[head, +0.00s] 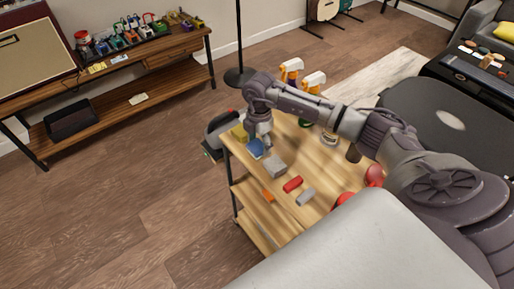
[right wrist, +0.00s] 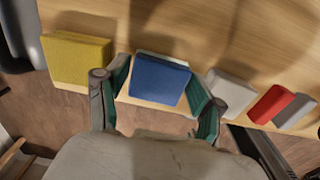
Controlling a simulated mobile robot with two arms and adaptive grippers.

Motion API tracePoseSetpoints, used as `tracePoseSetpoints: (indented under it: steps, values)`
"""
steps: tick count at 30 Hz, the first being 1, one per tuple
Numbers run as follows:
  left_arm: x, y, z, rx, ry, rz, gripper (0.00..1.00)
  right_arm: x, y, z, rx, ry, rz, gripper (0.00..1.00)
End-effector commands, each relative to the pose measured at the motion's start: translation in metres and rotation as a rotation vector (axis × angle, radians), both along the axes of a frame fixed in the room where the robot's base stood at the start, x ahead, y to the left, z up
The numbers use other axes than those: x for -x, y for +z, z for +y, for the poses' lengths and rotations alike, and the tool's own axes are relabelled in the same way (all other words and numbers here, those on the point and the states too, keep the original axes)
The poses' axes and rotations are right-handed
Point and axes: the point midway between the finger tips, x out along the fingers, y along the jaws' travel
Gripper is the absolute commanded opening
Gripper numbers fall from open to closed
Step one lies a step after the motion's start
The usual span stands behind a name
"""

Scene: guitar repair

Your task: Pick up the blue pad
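The blue pad (head: 255,148) lies near the left edge of the wooden cart top (head: 312,165), partly hidden by my right gripper in the head view. My right gripper (head: 262,138) is at the pad, pointing down. In the right wrist view the blue pad (right wrist: 160,80) sits between the two spread fingers, one on each side, with small gaps visible. The gripper is open and I see no clear grip. My left gripper is not in view.
A yellow pad (right wrist: 78,58) and a grey block (right wrist: 230,88) flank the blue pad. A red piece (head: 292,184) and a grey piece (head: 306,197) lie nearer on the cart. Spray bottles (head: 313,82) stand at the back.

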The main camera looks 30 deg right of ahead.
Motion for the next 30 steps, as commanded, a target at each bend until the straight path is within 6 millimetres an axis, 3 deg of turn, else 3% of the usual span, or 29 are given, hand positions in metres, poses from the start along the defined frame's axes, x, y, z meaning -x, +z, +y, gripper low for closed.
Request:
tracePoseSetpoints:
  steps: [1,3,14,20,23,30]
  values:
    - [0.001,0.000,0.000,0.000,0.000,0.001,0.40,0.000,0.000,0.000,0.000,0.000,0.000,0.53]
    - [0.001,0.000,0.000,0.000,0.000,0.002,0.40,0.000,0.000,0.000,0.000,0.000,0.000,0.43]
    - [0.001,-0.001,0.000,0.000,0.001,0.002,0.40,0.000,0.003,0.000,0.000,-0.001,-0.001,0.42]
    - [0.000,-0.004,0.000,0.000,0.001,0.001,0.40,-0.001,0.022,0.000,0.000,0.001,-0.003,0.42]
    - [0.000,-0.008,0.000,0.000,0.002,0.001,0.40,-0.001,0.042,-0.001,0.001,0.001,-0.005,0.42]
    - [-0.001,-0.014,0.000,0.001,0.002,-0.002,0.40,0.054,0.073,-0.024,0.005,-0.001,0.001,0.42]
